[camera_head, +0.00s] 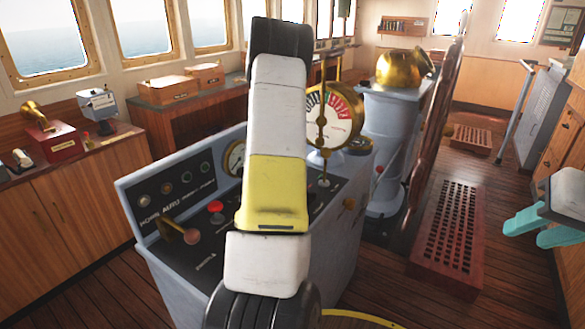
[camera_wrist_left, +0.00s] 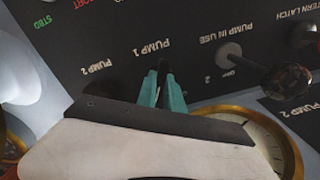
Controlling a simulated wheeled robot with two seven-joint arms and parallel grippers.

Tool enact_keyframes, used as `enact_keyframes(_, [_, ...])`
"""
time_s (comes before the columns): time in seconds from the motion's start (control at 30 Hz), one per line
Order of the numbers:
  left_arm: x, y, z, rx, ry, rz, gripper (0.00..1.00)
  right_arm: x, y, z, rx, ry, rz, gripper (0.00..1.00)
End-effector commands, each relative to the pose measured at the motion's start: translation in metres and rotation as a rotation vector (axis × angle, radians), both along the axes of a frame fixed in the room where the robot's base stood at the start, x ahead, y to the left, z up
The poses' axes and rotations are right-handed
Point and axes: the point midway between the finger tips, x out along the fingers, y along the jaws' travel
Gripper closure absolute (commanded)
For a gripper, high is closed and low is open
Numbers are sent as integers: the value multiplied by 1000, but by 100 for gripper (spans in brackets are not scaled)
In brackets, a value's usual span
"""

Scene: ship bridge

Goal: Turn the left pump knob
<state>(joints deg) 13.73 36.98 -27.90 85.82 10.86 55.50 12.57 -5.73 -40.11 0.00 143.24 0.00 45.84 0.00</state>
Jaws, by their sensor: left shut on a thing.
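In the head view, my left arm covers the middle of the grey console (camera_head: 335,240) and hides the left gripper and held knob. My right gripper (camera_head: 541,229) is at the right edge, its teal fingers apart and empty, away from the console.
The console also bears a red button (camera_head: 216,206) and a brass telegraph dial (camera_head: 338,118). A wooden grating (camera_head: 450,235) lies on the floor at right.

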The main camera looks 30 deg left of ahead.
Motion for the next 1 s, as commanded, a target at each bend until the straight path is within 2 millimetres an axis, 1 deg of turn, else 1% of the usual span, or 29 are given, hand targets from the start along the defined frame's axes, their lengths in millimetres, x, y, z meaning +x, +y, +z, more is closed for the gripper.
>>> enact_keyframes(0.13, [1,0,1,2,-3,-2,100,0,0,0,0,0,0,64])
enact_keyframes(0.17, [1,0,1,2,-3,-2,82,0,0,0,0,0,0,64])
enact_keyframes(0.23, [1,0,1,1,-2,-2,69,0,0,0,0,0,0,64])
enact_keyframes(0.27, [1,0,1,1,-2,-2,66,0,0,0,0,0,0,64])
enact_keyframes(0.53, [0,0,0,1,-1,0,66,0,0,0,0,0,0,64])
enact_keyframes(0.63, [1,0,6,1,-2,0,66,0,0,0,0,0,0,64])
enact_keyframes(0.73, [1,0,19,1,-5,0,66,0,0,0,0,0,0,64])
enact_keyframes(0.9, [1,1,49,3,-5,-1,66,0,0,0,0,0,0,64])
enact_keyframes(1.0, [1,0,64,2,-4,-1,66,0,0,0,0,0,0,64])
